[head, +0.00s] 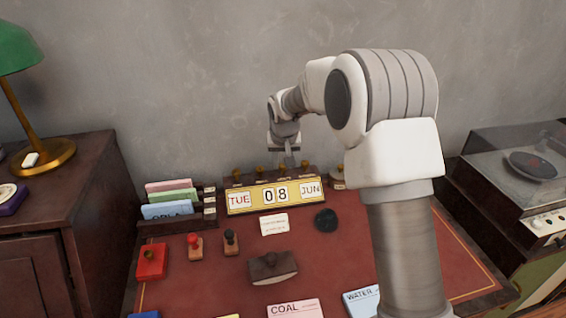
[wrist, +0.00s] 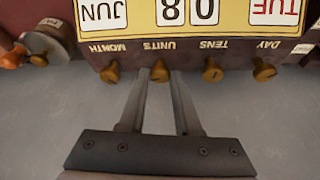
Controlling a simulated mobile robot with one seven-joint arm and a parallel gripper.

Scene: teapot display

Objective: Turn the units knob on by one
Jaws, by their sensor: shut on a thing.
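The perpetual calendar (head: 276,211) stands on the desk and reads TUE 08 JUN; it is upside down in the wrist view (wrist: 228,42). Brass knobs line its top edge, labelled MONTH, UNITS, TENS and DAY. The units knob (wrist: 160,70) sits between the fingertips of my gripper (wrist: 160,82), which is shut on it. In the head view my gripper (head: 287,161) reaches down from above behind the calendar, and the knob in its grip is hard to make out. The month knob (wrist: 110,72) and tens knob (wrist: 212,70) are close on either side, clear of the fingers.
A letter rack (head: 175,209) with coloured cards stands left of the calendar. Stamps, a black round object (head: 326,220) and a blotter (head: 274,268) lie in front on the red desk (head: 205,275). A lamp (head: 40,155) is at left, a record player (head: 530,165) at right.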

